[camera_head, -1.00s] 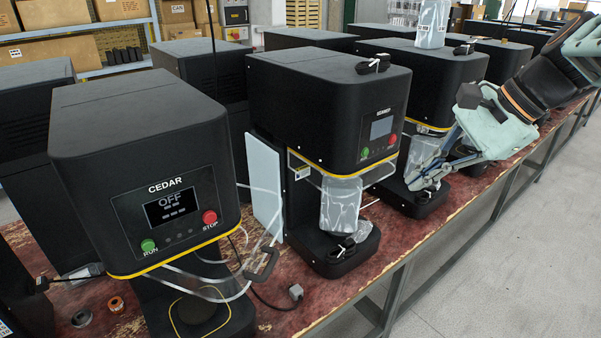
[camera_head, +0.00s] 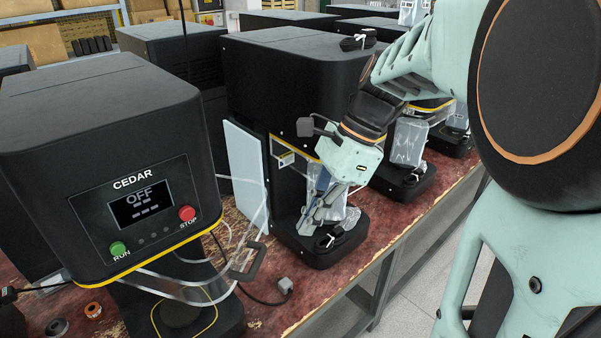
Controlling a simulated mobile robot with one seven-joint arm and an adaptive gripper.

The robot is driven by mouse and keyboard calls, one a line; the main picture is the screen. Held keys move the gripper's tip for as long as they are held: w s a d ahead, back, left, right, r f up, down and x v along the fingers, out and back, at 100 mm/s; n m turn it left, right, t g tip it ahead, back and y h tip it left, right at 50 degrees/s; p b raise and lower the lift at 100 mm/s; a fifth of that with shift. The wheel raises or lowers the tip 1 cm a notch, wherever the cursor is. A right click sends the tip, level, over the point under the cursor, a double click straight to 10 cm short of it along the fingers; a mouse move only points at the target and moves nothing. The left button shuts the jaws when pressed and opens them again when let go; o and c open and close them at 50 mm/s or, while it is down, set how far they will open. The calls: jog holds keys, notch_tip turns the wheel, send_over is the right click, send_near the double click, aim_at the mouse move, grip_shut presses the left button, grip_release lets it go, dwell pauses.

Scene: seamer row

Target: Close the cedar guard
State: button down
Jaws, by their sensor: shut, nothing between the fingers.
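The cedar machine (camera_head: 105,170) is the near black machine at the left, with its screen reading OFF. Its clear guard (camera_head: 195,288) stands swung out at the front right below the housing, with a dark handle (camera_head: 247,262) at its outer end. My gripper (camera_head: 308,228) is shut and empty, pointing down in front of the second machine, to the right of the guard handle and apart from it. How the guard joins the machine is hard to make out.
The second machine (camera_head: 290,80) stands close behind my gripper, with a pale panel (camera_head: 245,165) at its left side. A cable with a grey plug (camera_head: 284,286) lies on the red bench (camera_head: 330,290) near the handle. Clear floor lies beyond the bench's front edge.

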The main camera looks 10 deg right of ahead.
jog(key=a, duration=0.1)
jog(key=a+f, duration=0.1)
jog(key=a, duration=0.1)
jog(key=s+a+f, duration=0.1)
jog(key=a, duration=0.1)
jog(key=shift+p, duration=0.35)
jog(key=shift+s+a, duration=0.1)
jog(key=shift+a, duration=0.05)
